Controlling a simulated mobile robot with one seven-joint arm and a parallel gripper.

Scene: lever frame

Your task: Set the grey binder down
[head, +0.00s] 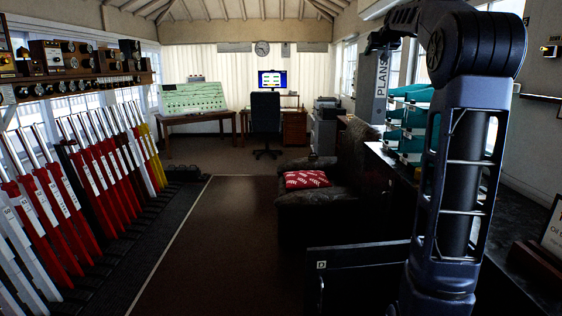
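The grey binder (381,82) is upright at the upper right of the head view, with its spine lettered PLANS. My gripper (378,46) is at the binder's top edge, reached from above by my arm. It appears shut on the binder, though the fingertips are dark and small. Whether the binder's lower end touches anything behind or below it cannot be told.
Teal files in a rack (408,122) stand just right of the binder on a dark counter (385,154). An armchair (345,195) with a red cushion (306,179) is left of the counter. Levers (75,195) line the left; the brown floor mat (215,240) is clear.

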